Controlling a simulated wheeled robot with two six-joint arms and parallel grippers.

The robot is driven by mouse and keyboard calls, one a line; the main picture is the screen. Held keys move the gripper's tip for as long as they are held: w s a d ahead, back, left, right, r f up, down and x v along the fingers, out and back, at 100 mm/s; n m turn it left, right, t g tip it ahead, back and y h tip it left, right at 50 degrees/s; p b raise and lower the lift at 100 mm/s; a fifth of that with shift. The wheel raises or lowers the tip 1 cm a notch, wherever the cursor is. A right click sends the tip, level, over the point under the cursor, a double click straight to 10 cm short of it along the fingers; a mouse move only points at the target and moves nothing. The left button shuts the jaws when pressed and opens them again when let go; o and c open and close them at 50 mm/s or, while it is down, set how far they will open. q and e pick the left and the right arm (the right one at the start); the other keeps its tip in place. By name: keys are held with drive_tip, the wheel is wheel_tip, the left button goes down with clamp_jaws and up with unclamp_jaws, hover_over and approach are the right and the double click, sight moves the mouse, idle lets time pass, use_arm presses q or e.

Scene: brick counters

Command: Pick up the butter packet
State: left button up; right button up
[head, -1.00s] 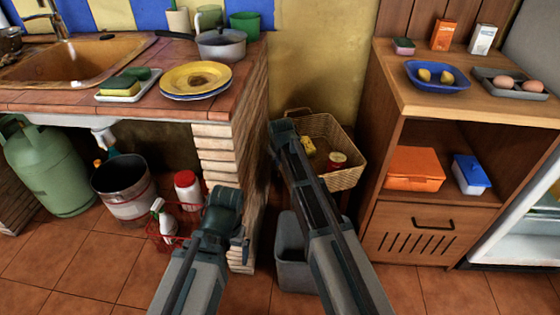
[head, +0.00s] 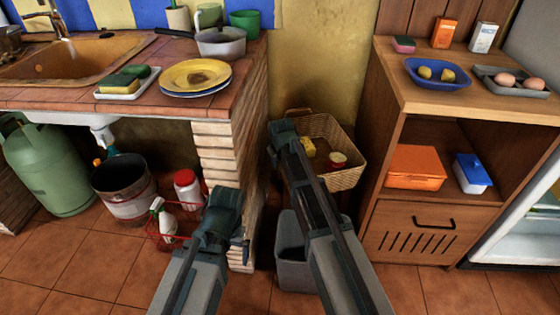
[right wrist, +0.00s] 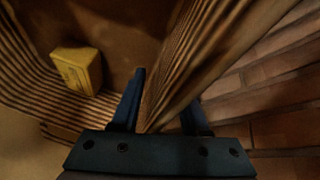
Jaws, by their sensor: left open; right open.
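A yellow packet (head: 308,147), which looks like the butter packet, lies in a wicker basket (head: 345,180) between the brick counter and the wooden cabinet. In the right wrist view the packet (right wrist: 76,68) sits at the upper left inside the basket, apart from the fingers. My right gripper (head: 283,128) is at the left side of the basket in the head view. In the right wrist view my right gripper (right wrist: 164,98) is open, with the basket's ribbed wall showing between its fingers. My left gripper (head: 222,205) is open in front of the brick counter, away from the basket.
A grey bin (head: 290,265) stands on the floor below. The brick counter's side (head: 215,150) is close on the left, the wooden cabinet (head: 378,130) on the right.

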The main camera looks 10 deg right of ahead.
drive_tip(key=p+v, duration=1.1)
drive_tip(key=v, duration=0.1)
